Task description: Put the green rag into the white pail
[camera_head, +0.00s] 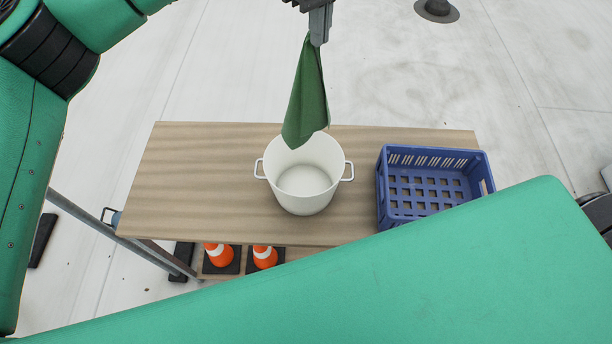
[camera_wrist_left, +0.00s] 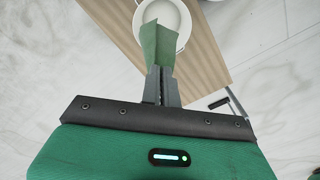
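The green rag (camera_head: 308,98) hangs down from my left gripper (camera_head: 320,30), which is shut on its upper end. The rag's lower tip is over the back part of the white pail (camera_head: 318,192) in the head view. The pail stands upright on the wooden table, with a handle on each side, and the part of its inside that shows is empty. In the left wrist view the gripper (camera_wrist_left: 161,90) pinches the rag (camera_wrist_left: 157,45), with the pail (camera_wrist_left: 176,12) beyond it. My right gripper is not in view; a green arm link of mine crosses the lower right.
A blue crate (camera_head: 430,208) stands on the table right of the pail. The wooden table (camera_head: 190,185) is bare on the left. Two orange cones (camera_head: 264,257) stand below the table's front edge.

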